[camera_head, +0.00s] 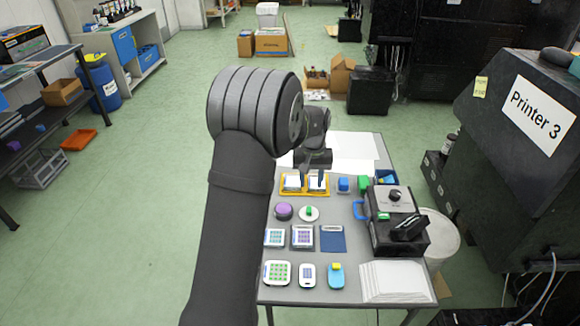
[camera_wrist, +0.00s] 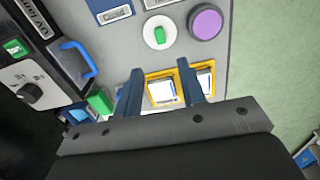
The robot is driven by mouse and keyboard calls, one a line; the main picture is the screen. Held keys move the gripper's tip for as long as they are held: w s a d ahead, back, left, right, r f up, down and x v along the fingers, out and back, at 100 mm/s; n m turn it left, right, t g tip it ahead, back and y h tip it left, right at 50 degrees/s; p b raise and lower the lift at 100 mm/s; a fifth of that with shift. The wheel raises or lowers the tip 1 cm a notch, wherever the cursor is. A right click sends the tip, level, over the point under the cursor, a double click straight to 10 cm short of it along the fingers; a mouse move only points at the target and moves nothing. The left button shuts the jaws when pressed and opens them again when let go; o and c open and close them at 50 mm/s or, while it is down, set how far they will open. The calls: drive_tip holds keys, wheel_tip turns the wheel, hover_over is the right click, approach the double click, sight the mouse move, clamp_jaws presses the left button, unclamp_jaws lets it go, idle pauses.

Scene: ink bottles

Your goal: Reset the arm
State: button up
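My gripper (camera_head: 312,179) hangs over the far left part of the grey table (camera_head: 290,208), above a yellow holder (camera_head: 289,192) with two white-topped pieces in it. In the wrist view my gripper (camera_wrist: 160,68) has its two blue-grey fingers apart, with nothing held between them. The yellow holder (camera_wrist: 152,76) shows behind and between the fingers. I cannot tell the exact height of the fingertips above it. My arm rises from the bottom of the head view and bends over the table's left side.
A black device with a blue handle (camera_head: 361,210) stands at the table's right. A purple round piece (camera_head: 284,211), a white dish with a green piece (camera_head: 309,213), small boxes and papers (camera_head: 395,281) lie nearer. Printer 3 (camera_head: 525,130) stands right. The floor at left is largely clear.

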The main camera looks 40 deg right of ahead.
hover_over(309, 209)
drive_tip(key=shift+f, duration=4.3)
drive_tip(key=shift+s+f, duration=0.1)
